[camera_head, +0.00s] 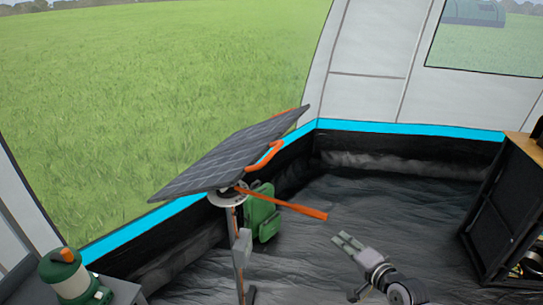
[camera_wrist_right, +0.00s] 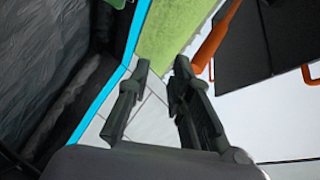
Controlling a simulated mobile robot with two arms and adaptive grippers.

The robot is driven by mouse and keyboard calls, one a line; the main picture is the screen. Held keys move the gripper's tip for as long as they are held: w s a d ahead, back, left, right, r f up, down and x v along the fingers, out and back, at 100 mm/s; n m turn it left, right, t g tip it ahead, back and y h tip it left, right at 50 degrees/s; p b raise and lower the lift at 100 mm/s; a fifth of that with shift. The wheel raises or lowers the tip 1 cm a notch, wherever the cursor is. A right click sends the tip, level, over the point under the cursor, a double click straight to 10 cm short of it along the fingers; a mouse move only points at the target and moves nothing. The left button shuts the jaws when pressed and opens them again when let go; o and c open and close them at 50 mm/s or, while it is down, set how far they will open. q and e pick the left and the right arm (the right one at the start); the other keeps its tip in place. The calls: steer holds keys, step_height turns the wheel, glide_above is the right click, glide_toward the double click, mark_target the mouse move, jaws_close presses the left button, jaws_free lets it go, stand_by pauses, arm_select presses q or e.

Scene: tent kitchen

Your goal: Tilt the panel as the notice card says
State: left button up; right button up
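The dark solar panel (camera_head: 235,150) sits tilted on a grey stand (camera_head: 240,255), its right end higher than its left in the head view. An orange handle (camera_head: 266,157) is on its near edge. An orange lever (camera_head: 290,204) sticks out to the right from the round mount under the panel. My right gripper (camera_head: 340,240) is open and empty, below and right of the lever's end, apart from it. In the wrist view, the gripper (camera_wrist_right: 162,68) has the lever (camera_wrist_right: 214,38) and panel (camera_wrist_right: 285,38) beyond it at upper right. No notice card shows. My left gripper is not in view.
A green backpack (camera_head: 263,212) stands on the floor behind the stand. A green-and-white lantern-like object (camera_head: 71,280) stands on a grey surface at lower left. A black open shelf unit (camera_head: 500,215) is at right. The dark floor (camera_head: 390,210) between is clear.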

steer(key=a+r+t+y, duration=0.1)
steer(key=a+r+y, duration=0.35)
steer(key=r, duration=1.15)
steer(key=y, duration=0.2)
glide_toward(271, 153)
steer(key=p+x, duration=0.1)
steer(key=x, duration=0.2)
steer(key=p+x, duration=0.1)
steer(key=x, duration=0.3)
steer(key=p+x, duration=0.1)
steer(key=x, duration=0.2)
steer(key=shift+w+f, duration=0.35)
steer(key=shift+w, duration=0.15)
steer(key=shift+c, duration=0.2)
jaws_close()
